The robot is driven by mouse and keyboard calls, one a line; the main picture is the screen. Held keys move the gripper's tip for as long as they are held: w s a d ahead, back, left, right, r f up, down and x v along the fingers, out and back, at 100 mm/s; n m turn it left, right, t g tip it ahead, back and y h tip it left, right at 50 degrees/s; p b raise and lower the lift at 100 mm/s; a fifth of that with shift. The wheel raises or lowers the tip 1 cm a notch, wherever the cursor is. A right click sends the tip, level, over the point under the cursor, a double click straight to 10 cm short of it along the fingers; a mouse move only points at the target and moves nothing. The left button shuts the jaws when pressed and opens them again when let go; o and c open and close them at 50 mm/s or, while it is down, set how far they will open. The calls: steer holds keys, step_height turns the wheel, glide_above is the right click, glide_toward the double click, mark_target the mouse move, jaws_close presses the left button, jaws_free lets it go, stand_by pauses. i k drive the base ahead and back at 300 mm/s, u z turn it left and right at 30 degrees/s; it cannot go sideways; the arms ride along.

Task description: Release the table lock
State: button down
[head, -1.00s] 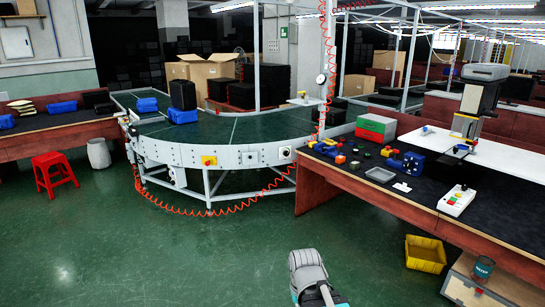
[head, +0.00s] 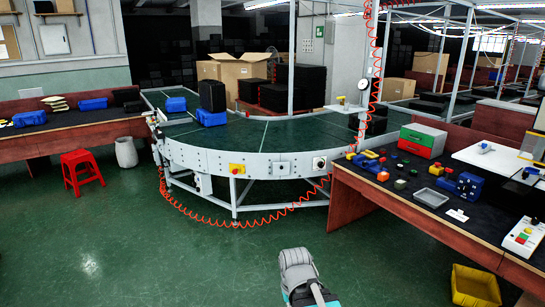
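I cannot make out a table lock in the head view. A machine on the white board at the right edge shows only its base and part of its column (head: 533,146); the rest is cut off by the frame. The curved conveyor (head: 215,157) with a green belt stands in the middle, with a yellow-and-red button box (head: 237,169) and a round knob (head: 319,163) on its front side. Only a grey and teal link of my arm shows at the bottom. My gripper's fingers are not in view.
The right workbench (head: 440,229) carries a green-and-red box (head: 422,140), a grey tray (head: 431,198), small coloured parts and a control box (head: 523,237). A yellow bin (head: 475,288) is on the floor below. A red stool (head: 81,170) stands left. The green floor ahead is clear.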

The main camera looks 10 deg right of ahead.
mark_target(448, 170)
steer(key=u, duration=0.05)
steer(key=i, duration=1.65)
steer(key=z, duration=0.35)
steer(key=i, duration=0.9)
steer(key=z, duration=0.65)
steer(key=i, duration=0.9)
steer(key=z, duration=0.5)
steer(key=i, duration=0.5)
steer(key=z, duration=0.2)
steer(key=k, duration=0.8)
